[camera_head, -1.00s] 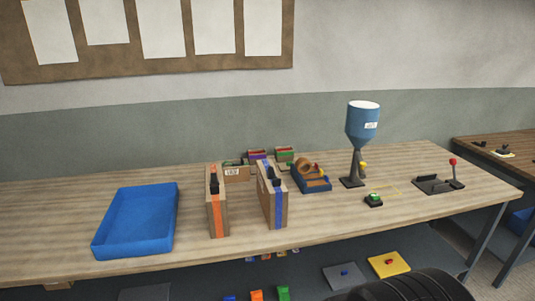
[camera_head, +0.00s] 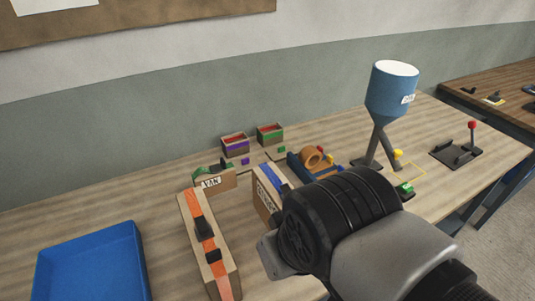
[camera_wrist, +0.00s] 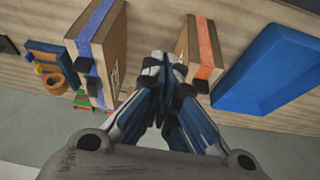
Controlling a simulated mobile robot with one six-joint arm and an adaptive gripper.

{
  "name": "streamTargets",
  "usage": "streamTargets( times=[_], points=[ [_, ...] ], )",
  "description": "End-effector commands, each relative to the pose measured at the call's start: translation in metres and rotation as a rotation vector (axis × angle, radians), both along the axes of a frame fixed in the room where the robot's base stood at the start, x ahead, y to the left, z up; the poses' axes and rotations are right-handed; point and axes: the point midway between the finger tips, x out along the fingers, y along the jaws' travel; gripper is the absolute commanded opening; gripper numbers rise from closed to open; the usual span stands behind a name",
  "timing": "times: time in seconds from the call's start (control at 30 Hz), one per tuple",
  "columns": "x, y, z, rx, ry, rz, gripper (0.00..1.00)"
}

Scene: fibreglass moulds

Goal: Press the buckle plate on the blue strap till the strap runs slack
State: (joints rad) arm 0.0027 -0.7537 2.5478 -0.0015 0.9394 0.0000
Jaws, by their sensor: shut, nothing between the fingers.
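The box with the blue strap (camera_wrist: 95,35) stands left of my gripper in the wrist view. Dark buckle parts (camera_wrist: 85,66) sit on its strap. My gripper (camera_wrist: 163,62) is shut and empty, between this box and the box with the orange strap (camera_wrist: 204,43), apart from the blue strap's buckle. The orange-strap box also shows in the head view (camera_head: 220,270), with a black buckle on top.
A blue tray (camera_head: 95,260) lies at the left. A small box with a label (camera_head: 210,182) and two small bins (camera_head: 235,143) stand behind. A tape dispenser (camera_head: 312,158), a blue hopper (camera_head: 391,90) and a red-knobbed lever (camera_head: 472,126) stand to the right.

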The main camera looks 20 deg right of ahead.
Motion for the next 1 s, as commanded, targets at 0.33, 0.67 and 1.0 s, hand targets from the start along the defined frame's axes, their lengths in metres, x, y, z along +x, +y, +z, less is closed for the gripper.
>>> streamTargets(
  times=[0.33,0.67,1.0],
  points=[
    [0.0,0.0,0.0,0.0,0.0,0.0,0.0],
    [0.042,-0.012,0.048,0.134,0.041,-0.277,0.0],
    [0.128,-0.083,0.099,0.424,0.087,-1.016,0.0]
  ],
)
